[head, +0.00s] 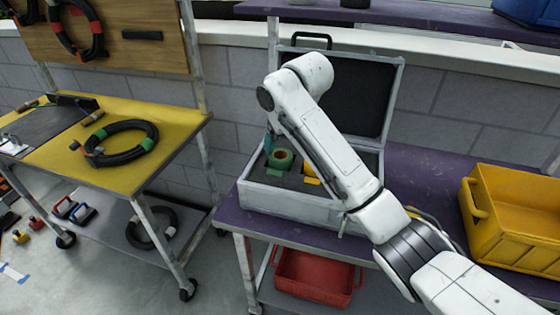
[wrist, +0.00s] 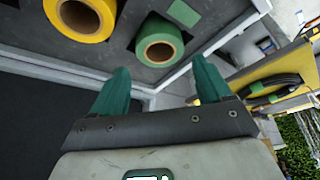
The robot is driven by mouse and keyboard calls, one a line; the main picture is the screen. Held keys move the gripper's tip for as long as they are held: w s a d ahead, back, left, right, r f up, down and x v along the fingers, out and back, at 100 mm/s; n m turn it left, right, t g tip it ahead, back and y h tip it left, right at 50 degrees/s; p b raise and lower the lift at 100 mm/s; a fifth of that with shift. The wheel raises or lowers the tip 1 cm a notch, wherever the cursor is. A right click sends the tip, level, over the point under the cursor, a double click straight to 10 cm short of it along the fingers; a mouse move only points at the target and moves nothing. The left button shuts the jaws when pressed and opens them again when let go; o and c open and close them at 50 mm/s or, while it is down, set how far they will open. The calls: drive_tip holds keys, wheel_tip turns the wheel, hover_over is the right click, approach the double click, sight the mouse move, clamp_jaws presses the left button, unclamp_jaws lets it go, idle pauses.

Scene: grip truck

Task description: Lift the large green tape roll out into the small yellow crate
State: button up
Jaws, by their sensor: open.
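The green tape roll (head: 283,157) sits in a dark insert of the open silver case (head: 290,203). It also shows in the wrist view (wrist: 160,27), top centre, with a tan core. A yellow roll (wrist: 80,14) sits in the case beside it, partly hidden by my arm in the head view. The yellow crate (head: 515,222) stands on the purple bench right of the case; its inside looks empty where visible. My gripper (wrist: 162,82) is open and empty, its teal fingers close to the green roll and apart from it. In the head view my arm mostly hides it.
The case's dark lid (head: 350,95) stands open at the back. Purple bench (head: 425,168) shows between case and yellow crate. A red crate (head: 312,277) is on the shelf below. A yellow-topped cart (head: 120,175) with a cable coil stands at left.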

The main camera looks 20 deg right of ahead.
sight(280, 150)
drive_tip(key=shift+x, duration=2.65)
drive_tip(key=shift+w+a, duration=0.1)
drive_tip(key=shift+c, duration=0.3)
drive_tip(key=shift+r, duration=0.1)
drive_tip(key=c, duration=0.8)
drive_tip(key=shift+r, duration=0.1)
